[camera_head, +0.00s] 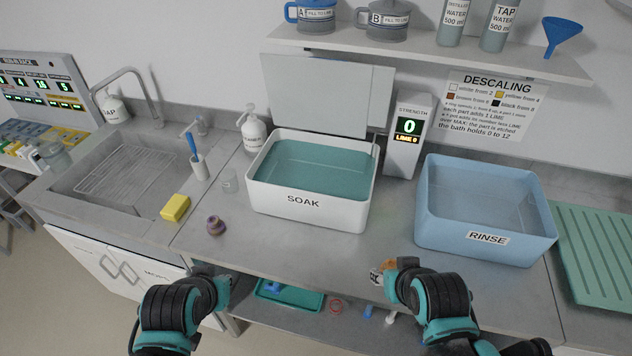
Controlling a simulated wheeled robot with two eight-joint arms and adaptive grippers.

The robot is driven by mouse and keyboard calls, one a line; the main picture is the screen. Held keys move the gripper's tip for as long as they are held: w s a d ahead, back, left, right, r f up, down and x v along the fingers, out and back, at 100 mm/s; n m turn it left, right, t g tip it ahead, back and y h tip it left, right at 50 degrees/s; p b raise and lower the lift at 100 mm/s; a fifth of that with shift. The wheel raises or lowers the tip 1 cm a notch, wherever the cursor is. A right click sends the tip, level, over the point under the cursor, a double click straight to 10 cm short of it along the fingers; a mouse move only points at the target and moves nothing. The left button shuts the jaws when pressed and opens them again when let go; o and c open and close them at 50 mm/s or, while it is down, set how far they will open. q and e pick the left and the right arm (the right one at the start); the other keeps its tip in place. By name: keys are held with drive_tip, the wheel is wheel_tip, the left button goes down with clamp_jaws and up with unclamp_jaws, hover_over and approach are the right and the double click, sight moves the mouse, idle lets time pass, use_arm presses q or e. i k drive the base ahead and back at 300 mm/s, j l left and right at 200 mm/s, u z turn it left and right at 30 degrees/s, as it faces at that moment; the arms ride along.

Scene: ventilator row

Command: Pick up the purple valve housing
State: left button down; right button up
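The purple valve housing (216,226) is a small, rounded purple-brown piece with a darker top. It sits on the grey counter, left of the white SOAK bath and right of the yellow sponge. My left gripper (222,284) is at the counter's front edge, below and apart from the housing; its fingers are too small to tell open or shut. My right gripper (384,274) is near the front edge, right of the SOAK bath. A small orange-brown thing (388,265) shows at its fingers; I cannot tell whether it is held.
The SOAK bath (257,194) and blue RINSE bath (432,228) stand on the counter. A green tray (312,301) lies on the lower shelf. The counter in front of SOAK is clear.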

sight(215, 226)
drive_tip(key=i+j+z, duration=0.2)
drive_tip(key=j, duration=0.3)
drive_tip(key=j+z, duration=0.15)
drive_tip(key=j, duration=0.3)
drive_tip(key=i+j+z, duration=0.2)
drive_tip(key=j, duration=0.3)
drive_tip(key=k, duration=0.1)
